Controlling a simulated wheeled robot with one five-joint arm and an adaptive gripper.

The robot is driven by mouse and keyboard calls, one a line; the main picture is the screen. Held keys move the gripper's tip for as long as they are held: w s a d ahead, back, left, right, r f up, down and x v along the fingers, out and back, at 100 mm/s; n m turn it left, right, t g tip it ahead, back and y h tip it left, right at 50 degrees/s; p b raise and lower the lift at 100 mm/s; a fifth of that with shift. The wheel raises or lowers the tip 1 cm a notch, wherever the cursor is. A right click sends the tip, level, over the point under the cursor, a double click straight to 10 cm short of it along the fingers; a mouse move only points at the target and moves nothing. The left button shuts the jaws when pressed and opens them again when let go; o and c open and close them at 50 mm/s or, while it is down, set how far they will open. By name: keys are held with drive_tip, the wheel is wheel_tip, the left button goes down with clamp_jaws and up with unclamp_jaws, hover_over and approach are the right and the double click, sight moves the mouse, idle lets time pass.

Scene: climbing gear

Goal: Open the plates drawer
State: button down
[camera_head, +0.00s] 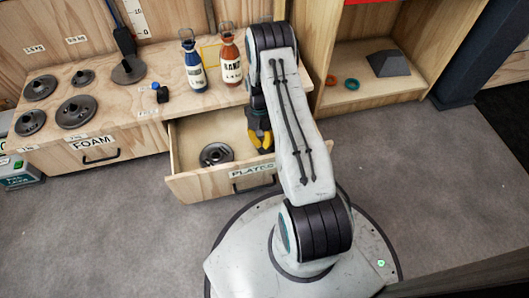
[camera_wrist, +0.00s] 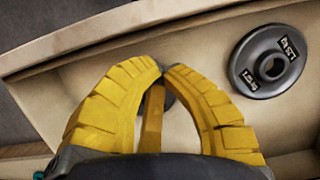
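The plates drawer (camera_head: 187,189), a pale wooden drawer labelled PLATES, stands pulled out from the bench, its inside showing. A round dark weight plate (camera_head: 216,154) lies inside; it also shows in the wrist view (camera_wrist: 246,62). The drawer's dark handle is mostly hidden by its front and my arm. My gripper (camera_head: 262,151), with yellow fingers, is over the right part of the open drawer. In the wrist view its fingertips (camera_wrist: 165,69) come together by the inner side of a drawer wall (camera_wrist: 75,47). I see nothing held between them.
The closed FOAM drawer (camera_head: 110,147) is at the left. Several weight plates, a blue bottle (camera_head: 194,68) and a red-brown bottle (camera_head: 230,62) stand on the bench top. An open cubby (camera_head: 345,102) at the right holds rings and a grey block. Floor at the right is clear.

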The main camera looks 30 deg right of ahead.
sight(269, 160)
drive_tip(key=shift+s+a+b, duration=0.2)
drive_tip(key=shift+s, duration=0.3)
drive_tip(key=shift+s+a+b, duration=0.15)
drive_tip(key=shift+s, duration=0.35)
drive_tip(key=shift+s+r, duration=0.1)
drive_tip(key=shift+s, duration=0.1)
drive_tip(key=s+p, duration=0.1)
drive_tip(key=s, duration=0.1)
drive_tip(key=s+a+p, duration=0.2)
drive_tip(key=s, duration=0.1)
drive_tip(key=shift+s+p, duration=0.3)
drive_tip(key=shift+w, duration=0.1)
drive_tip(key=shift+d, duration=0.1)
drive_tip(key=shift+w+r, duration=0.2)
drive_tip(key=shift+r, duration=0.25)
drive_tip(key=a+v, duration=0.1)
drive_tip(key=v, duration=0.9)
drive_tip(key=shift+d+r, duration=0.45)
drive_tip(key=shift+d, duration=0.05)
